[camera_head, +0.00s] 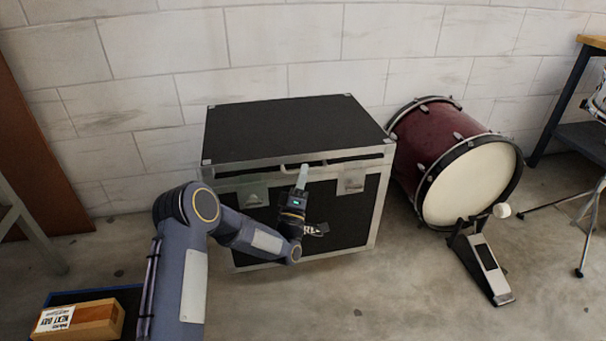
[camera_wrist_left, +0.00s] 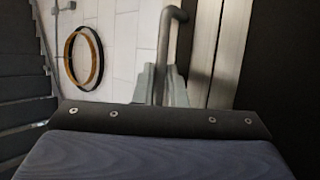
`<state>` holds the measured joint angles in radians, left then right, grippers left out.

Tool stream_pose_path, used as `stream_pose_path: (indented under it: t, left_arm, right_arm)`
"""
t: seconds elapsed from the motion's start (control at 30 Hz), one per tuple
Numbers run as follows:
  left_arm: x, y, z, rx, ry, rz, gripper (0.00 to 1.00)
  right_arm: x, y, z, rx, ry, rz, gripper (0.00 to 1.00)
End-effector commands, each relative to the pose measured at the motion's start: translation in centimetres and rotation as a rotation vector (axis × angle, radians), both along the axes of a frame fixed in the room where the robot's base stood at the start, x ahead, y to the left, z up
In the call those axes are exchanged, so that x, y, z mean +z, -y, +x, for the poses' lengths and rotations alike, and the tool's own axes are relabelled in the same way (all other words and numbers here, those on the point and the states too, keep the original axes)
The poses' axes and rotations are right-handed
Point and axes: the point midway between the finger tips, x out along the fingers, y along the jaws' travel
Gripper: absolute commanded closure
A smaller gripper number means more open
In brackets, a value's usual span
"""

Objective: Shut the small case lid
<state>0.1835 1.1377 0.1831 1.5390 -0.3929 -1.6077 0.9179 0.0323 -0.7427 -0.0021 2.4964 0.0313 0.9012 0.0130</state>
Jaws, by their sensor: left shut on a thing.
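The small case (camera_head: 345,215) is black with silver edges and stands on the floor against the wall. Its black lid (camera_head: 290,125) lies over the top, with a narrow dark gap showing under its front edge, so it looks slightly ajar. A grey bar handle (camera_head: 291,166) is at the lid's front; it also shows in the left wrist view (camera_wrist_left: 178,20). My left gripper (camera_head: 303,172) reaches up at the case's front and is shut on the handle. In the left wrist view its fingers (camera_wrist_left: 163,82) meet around the handle's lower part. My right gripper is not in view.
A dark red bass drum (camera_head: 438,140) lies close to the case's right, with a pedal (camera_head: 481,262) before it. A workbench (camera_head: 585,130) stands at far right. The floor before the case is mostly clear.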

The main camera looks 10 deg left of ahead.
Motion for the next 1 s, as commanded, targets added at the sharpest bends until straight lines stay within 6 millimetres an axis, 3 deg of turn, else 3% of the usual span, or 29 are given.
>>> stream_pose_path:
  t: [0.03,0.07,0.23,0.57,1.0]
  left_arm:
    - [-2.9,-0.6,0.0,0.008,-0.067,0.003,1.0]
    - [-2.9,-0.6,0.0,0.008,-0.067,0.003,0.88]
    - [-2.9,-0.6,0.0,0.01,-0.066,0.004,0.67]
    - [-3.1,-0.7,-0.6,0.01,-0.069,0.006,0.67]
    - [-5.5,-0.5,-6.3,0.004,-0.045,0.005,0.67]
  right_arm:
    - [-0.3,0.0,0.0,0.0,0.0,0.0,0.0]
    - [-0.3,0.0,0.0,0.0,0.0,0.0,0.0]
    - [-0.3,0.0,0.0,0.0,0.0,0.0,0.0]
    - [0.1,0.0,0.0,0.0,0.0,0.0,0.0]
    - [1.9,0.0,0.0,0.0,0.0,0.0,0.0]
